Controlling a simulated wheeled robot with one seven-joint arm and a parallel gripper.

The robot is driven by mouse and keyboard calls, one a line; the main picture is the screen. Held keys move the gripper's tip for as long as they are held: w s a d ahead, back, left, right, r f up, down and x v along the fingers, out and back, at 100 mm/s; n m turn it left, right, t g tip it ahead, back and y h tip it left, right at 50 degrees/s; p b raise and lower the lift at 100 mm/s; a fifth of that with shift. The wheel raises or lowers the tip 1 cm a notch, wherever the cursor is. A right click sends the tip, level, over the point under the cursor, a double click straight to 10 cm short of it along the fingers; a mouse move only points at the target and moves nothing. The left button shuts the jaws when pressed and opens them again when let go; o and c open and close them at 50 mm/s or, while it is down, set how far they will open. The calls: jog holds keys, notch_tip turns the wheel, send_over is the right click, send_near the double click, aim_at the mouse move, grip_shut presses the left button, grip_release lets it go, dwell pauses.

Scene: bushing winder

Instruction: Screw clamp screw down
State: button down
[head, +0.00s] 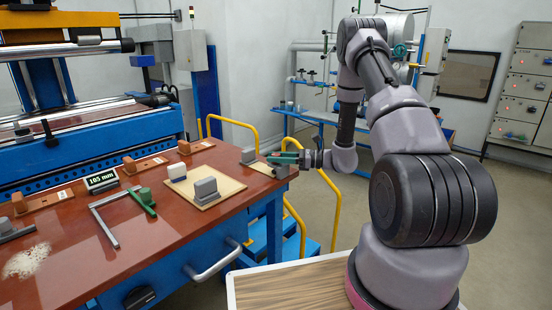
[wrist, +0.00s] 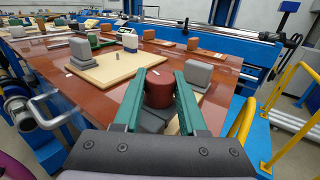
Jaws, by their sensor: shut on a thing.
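My gripper (wrist: 160,76) has two green fingers, shut on a dark red round knob (wrist: 158,92), which looks like the head of the clamp screw. The knob stands upright between the fingers above a dark grey base (wrist: 152,122), on a small wooden board (wrist: 174,128) at the table corner. A grey block (wrist: 198,74) stands just right of the knob in the wrist view. In the head view my gripper (head: 284,158) reaches over the table's right corner, beside the grey block (head: 248,156) on the small board (head: 260,168). The knob is hidden there. The screw's thread does not show.
A larger board (head: 222,188) with grey and white blocks lies close by on the red-brown table (head: 135,255). A "105 mm" display (head: 102,181) and a metal square (head: 105,222) lie farther left. Yellow rails (head: 335,205) stand beside the table corner.

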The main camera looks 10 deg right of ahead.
jog(key=m+t+h, duration=0.3)
jog(key=m+t, duration=0.1)
jog(key=t, duration=0.1)
jog(key=shift+s, duration=0.1)
jog(key=m+t+h, duration=0.5)
jog(key=h, duration=0.2)
jog(key=shift+a+m, duration=0.1)
jog(key=shift+m, duration=0.2)
jog(key=m+t+h, duration=0.1)
jog(key=m+h, duration=0.1)
jog(key=h, duration=0.1)
jog(key=m+h, duration=0.2)
jog(key=h, duration=0.1)
jog(key=shift+t+h, duration=0.3)
jog(key=shift+t, duration=0.1)
jog(key=m+h, duration=0.2)
jog(key=h, duration=0.1)
jog(key=m+g+h, duration=0.1)
jog(key=m+h, duration=0.2)
jog(key=h, duration=0.1)
jog(key=shift+g+h, duration=0.3)
jog(key=shift+h, duration=0.1)
jog(key=shift+c, duration=2.3)
grip_release()
